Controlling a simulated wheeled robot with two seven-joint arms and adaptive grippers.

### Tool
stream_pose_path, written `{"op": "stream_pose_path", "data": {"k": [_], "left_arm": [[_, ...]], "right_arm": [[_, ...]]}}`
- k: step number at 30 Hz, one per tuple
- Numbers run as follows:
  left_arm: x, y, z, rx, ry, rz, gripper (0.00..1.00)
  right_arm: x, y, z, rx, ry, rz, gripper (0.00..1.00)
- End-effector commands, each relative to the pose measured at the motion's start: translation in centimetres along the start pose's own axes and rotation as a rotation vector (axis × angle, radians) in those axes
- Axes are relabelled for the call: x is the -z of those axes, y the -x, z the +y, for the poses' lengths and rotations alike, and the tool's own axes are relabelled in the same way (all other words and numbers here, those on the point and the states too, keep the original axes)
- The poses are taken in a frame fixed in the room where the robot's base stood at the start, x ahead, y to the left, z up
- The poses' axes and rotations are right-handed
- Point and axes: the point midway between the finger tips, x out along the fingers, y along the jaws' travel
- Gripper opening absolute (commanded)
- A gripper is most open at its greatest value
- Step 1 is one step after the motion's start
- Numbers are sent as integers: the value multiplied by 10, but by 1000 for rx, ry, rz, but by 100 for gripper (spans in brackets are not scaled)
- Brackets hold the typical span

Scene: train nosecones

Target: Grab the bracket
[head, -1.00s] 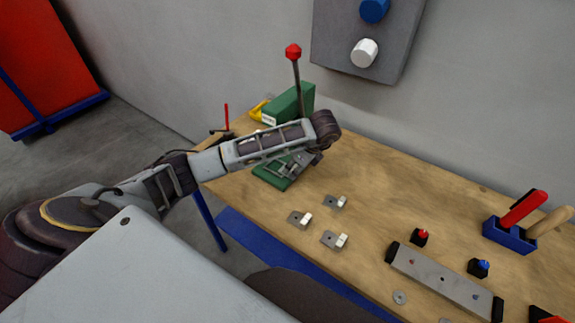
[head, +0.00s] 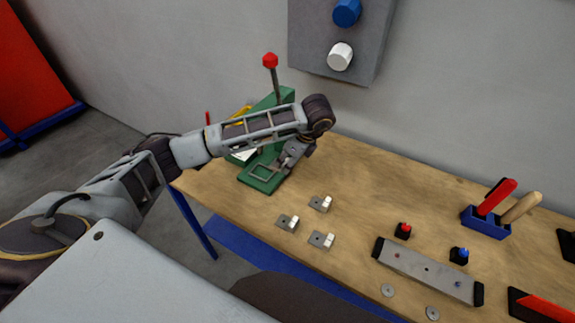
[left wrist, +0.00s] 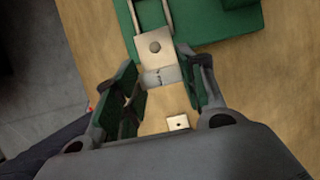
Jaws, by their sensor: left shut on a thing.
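My left gripper (head: 292,154) is low beside the green press (head: 262,178) at the table's far left end. In the left wrist view its fingers (left wrist: 160,72) are shut on a metal bracket (left wrist: 154,51), a flat plate with a hole and a raised block. The held bracket lies over or beside the edge of the press's green base (left wrist: 225,20), close to its metal frame; contact cannot be told. Three similar brackets (head: 288,222), (head: 320,203), (head: 321,240) lie on the wooden table. My right gripper is not in view.
The press has a red-knobbed lever (head: 270,60). A grey bar (head: 425,269), a red button (head: 403,230), a blue button (head: 459,255) and a blue holder (head: 485,223) with handles stand to the right. The table (head: 400,185) behind the brackets is clear.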

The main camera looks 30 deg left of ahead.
Motion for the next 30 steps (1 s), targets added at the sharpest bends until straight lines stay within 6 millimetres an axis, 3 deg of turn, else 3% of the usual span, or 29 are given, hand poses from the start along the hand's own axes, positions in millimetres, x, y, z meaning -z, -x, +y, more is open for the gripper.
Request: {"op": "stream_pose_path", "data": {"k": [15,30], "left_arm": [[-22,50,0,1,1,-2,17],[-27,64,0,-1,0,-1,17]], "right_arm": [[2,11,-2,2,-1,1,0],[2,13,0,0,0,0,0]]}}
